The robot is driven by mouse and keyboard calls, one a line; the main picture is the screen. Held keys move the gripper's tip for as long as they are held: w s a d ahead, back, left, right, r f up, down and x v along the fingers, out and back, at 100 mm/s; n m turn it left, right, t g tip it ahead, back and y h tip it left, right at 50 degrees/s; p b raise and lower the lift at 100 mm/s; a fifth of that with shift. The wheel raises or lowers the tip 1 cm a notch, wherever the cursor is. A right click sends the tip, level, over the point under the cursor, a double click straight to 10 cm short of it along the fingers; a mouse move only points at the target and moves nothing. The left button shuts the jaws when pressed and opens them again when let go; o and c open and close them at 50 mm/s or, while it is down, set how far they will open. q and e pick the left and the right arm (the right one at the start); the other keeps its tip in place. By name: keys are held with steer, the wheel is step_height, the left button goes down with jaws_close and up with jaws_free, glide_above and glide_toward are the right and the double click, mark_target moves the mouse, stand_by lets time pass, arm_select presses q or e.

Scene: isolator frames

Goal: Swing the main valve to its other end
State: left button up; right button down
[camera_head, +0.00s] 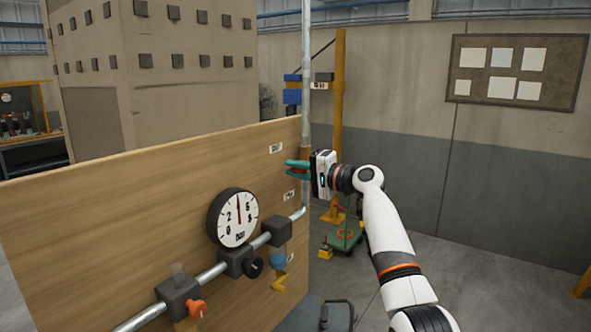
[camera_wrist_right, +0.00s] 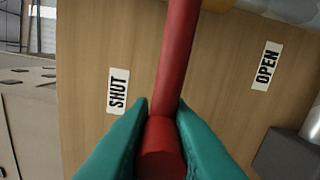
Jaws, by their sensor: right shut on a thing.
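The main valve's red lever (camera_wrist_right: 177,60) fills the middle of the right wrist view and runs up towards the top edge. Its end lies between the teal fingers of my right gripper (camera_wrist_right: 162,125), which is shut on it. The lever points between the SHUT label (camera_wrist_right: 118,91) on the left and the OPEN label (camera_wrist_right: 266,66) on the right, leaning nearer to SHUT. In the head view my right gripper (camera_head: 290,169) is at the right edge of the wooden panel, and the lever is mostly hidden by the fingers. My left gripper is not in view.
The wooden panel (camera_head: 100,215) carries a round gauge (camera_head: 233,217), a grey pipe (camera_head: 212,272) with dark blocks, an orange knob (camera_head: 197,308) and a blue knob (camera_head: 278,261). A yellow post (camera_head: 339,100) and a green trolley (camera_head: 345,240) stand behind. The floor at right is mostly clear.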

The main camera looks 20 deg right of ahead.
steer(key=shift+d+r, duration=0.1)
steer(key=shift+r, duration=0.3)
steer(key=c, duration=1.4)
jaws_free()
steer(key=shift+o, duration=0.2)
steer(key=shift+f, duration=0.2)
steer(key=shift+f, duration=0.1)
steer(key=shift+s+d, duration=0.2)
steer(key=shift+s, duration=0.05)
steer(key=b+v, duration=0.5)
steer(key=v, duration=0.6)
